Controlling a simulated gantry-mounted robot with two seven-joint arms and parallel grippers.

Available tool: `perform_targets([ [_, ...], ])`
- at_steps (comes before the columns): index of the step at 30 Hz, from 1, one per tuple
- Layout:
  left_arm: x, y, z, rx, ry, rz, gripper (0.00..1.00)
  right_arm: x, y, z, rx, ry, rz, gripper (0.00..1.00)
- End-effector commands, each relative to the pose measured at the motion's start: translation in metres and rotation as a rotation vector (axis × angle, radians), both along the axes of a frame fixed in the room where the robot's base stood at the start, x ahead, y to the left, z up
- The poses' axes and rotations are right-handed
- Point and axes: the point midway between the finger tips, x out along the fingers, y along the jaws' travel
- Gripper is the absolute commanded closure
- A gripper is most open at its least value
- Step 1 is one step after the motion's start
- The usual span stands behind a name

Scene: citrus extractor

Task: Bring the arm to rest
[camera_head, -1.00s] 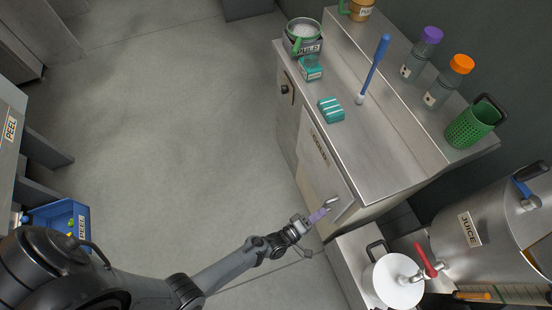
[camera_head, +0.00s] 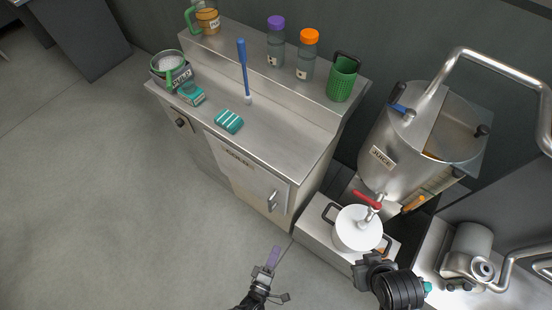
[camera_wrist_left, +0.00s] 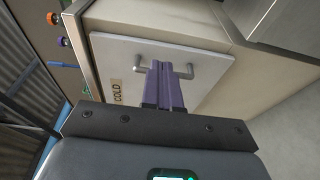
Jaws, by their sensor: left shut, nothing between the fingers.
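My left gripper (camera_head: 274,256) has purple fingers that are shut with nothing between them. In the head view it is over the floor, in front of the cabinet and apart from it. In the left wrist view the shut fingers (camera_wrist_left: 163,86) point at the COLD door (camera_wrist_left: 120,62) and overlap its handle (camera_wrist_left: 186,72) in the picture. In the head view the COLD door (camera_head: 238,172) is closed, and its handle (camera_head: 272,201) is clear of the gripper. A dark part of my own body shows at the lower right; no right fingers can be made out.
Floor at left is clear.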

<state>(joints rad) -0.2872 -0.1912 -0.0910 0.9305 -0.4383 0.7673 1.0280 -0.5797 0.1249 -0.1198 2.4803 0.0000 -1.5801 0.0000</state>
Motion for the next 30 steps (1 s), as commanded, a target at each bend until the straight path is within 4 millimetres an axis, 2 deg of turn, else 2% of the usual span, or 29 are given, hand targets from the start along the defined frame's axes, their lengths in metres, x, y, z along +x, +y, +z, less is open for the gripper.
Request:
perform_targets([
  [1,-0.014,0.009,-0.009,0.017,0.017,-0.004,1.00,0.000,0.000,0.000,0.000,0.000,0.000,1.00],
  [2,-0.018,0.018,-0.007,0.031,0.009,-0.004,1.00,0.000,0.000,0.000,0.001,0.000,-0.001,1.00],
  [4,-0.013,0.036,0.007,0.060,-0.037,0.003,1.00,0.001,0.000,0.001,0.001,-0.002,-0.002,1.00],
  [8,0.005,0.063,0.033,0.182,-0.067,-0.021,1.00,0.000,0.001,0.000,0.004,0.002,-0.002,1.00],
  [12,0.030,0.090,0.065,0.438,-0.045,-0.081,1.00,-0.001,0.002,0.000,0.008,0.002,-0.004,1.00],
  [18,0.051,0.126,0.119,0.834,0.054,-0.168,1.00,0.000,0.002,0.000,0.009,0.001,-0.005,1.00],
  [23,0.047,0.154,0.165,1.098,0.167,-0.253,1.00,0.000,0.002,0.000,0.009,0.001,-0.005,1.00],
  [27,0.030,0.175,0.203,1.279,0.282,-0.353,1.00,0.000,0.002,0.000,0.008,0.001,-0.005,1.00],
  [30,0.014,0.187,0.223,1.369,0.362,-0.438,1.00,0.000,0.001,0.000,0.005,0.002,-0.003,1.00],
])
